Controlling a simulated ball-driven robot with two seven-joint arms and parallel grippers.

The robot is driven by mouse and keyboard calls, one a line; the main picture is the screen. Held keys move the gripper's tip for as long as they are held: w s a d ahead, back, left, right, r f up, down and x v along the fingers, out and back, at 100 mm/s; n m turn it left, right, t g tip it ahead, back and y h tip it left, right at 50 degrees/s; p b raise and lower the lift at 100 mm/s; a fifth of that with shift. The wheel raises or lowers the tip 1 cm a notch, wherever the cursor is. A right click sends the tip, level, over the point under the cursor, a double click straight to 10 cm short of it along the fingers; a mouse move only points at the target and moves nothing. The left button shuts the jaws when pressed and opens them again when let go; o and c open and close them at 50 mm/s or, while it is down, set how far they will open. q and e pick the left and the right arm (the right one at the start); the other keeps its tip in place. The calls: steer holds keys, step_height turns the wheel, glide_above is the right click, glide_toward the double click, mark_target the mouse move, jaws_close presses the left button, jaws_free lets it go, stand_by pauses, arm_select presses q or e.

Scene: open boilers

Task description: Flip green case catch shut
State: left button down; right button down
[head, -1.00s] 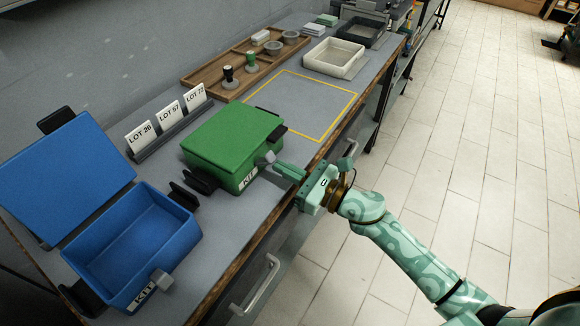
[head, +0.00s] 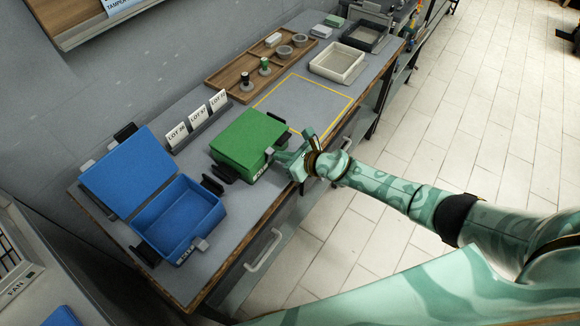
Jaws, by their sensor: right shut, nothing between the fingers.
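The green case (head: 247,138) stands on the grey bench with its lid down. Its catch (head: 267,152), a small grey piece, is on the front face above the KIT label. My right gripper (head: 282,155) is shut and empty, its fingertips close to the catch at the case's front. I cannot tell whether the fingers touch the catch, or how far the catch is turned, as the hand partly covers that area. My left gripper is not in view.
An open blue case (head: 187,212) stands to the left of the green one. A lot-card holder (head: 198,134) stands behind. A yellow-outlined area (head: 315,98) to the right is clear. A wooden tray (head: 226,86) and pale bin (head: 338,62) are further back.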

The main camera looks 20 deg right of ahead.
steer(key=shift+w+a+r, duration=0.2)
steer(key=shift+w+a, duration=0.05)
steer(key=shift+r, duration=0.15)
steer(key=shift+r+p, duration=0.7)
steer(key=shift+p, duration=0.2)
steer(key=shift+d+f, duration=0.1)
steer(key=shift+d, duration=0.05)
